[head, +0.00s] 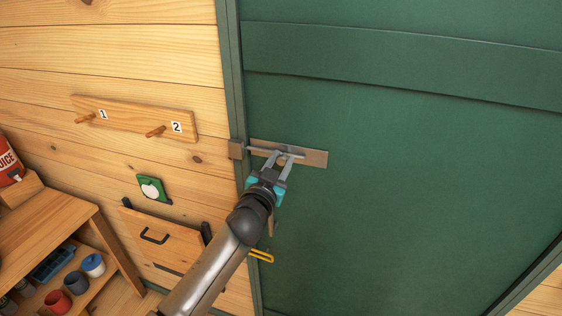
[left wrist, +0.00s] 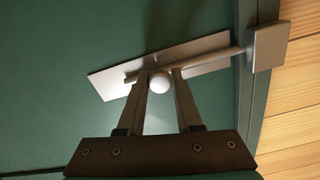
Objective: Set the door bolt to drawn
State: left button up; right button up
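The door bolt has a flat brownish metal plate (head: 314,159) on the green door (head: 400,190), with a thin rod along it. In the left wrist view the plate (left wrist: 205,48) is silvery, and the rod (left wrist: 224,54) runs across the door's edge to the keeper block (left wrist: 269,45) on the frame. The keeper (head: 236,149) also shows in the head view. My left gripper (head: 280,160) is at the plate. Its fingers stand on both sides of the round pale knob (left wrist: 159,83) and appear closed on it. My right gripper is out of view.
A peg rail (head: 135,117) with pegs 1 and 2 is on the wooden wall at left. A yellow handle (head: 261,256) sits low near the door's edge.

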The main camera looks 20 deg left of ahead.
pick_arm(q)
grip_shut()
dwell(0.9)
